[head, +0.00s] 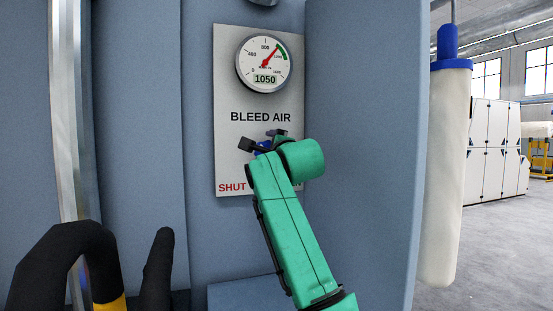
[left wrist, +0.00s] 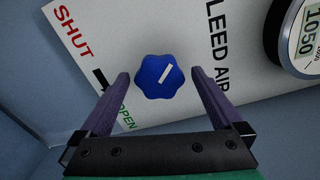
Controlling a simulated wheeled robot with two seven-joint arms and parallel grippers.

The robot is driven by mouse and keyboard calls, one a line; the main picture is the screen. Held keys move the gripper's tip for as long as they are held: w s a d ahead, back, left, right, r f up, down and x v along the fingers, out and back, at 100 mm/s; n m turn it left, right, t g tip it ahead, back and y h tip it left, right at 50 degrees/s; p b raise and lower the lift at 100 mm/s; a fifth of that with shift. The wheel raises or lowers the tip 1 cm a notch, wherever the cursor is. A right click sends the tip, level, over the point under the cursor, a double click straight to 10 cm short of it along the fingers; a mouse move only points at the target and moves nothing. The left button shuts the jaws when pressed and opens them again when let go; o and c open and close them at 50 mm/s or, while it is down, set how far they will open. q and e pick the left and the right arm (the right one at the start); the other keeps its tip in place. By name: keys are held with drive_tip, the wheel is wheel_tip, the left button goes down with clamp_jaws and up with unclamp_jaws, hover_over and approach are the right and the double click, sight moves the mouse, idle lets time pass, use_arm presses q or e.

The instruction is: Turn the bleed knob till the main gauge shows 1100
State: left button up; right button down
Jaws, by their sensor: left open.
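The main gauge (head: 264,63) is round and white at the top of the white panel (head: 225,105). Its digital window reads 1050, and its red needle points up and right, near the green band. The blue lobed bleed knob (left wrist: 160,77) with a white pointer mark shows in the left wrist view. In the head view it is mostly hidden behind my green left arm. My left gripper (left wrist: 159,74) is open, its two fingertips on either side of the knob with small gaps. Whether they touch it at depth I cannot tell.
The panel carries BLEED AIR, SHUT and OPEN lettering, with a black mark between SHUT and OPEN. A blue-grey machine wall (head: 360,130) surrounds it and juts out at right. A vertical metal rail (head: 68,120) stands left. A white cylinder (head: 446,170) hangs right, before open floor.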

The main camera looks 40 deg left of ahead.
use_arm(q)
drive_tip(key=b+v, duration=0.3)
drive_tip(key=v, duration=0.9)
drive_tip(key=shift+b, duration=0.35)
drive_tip(key=shift+w, duration=0.1)
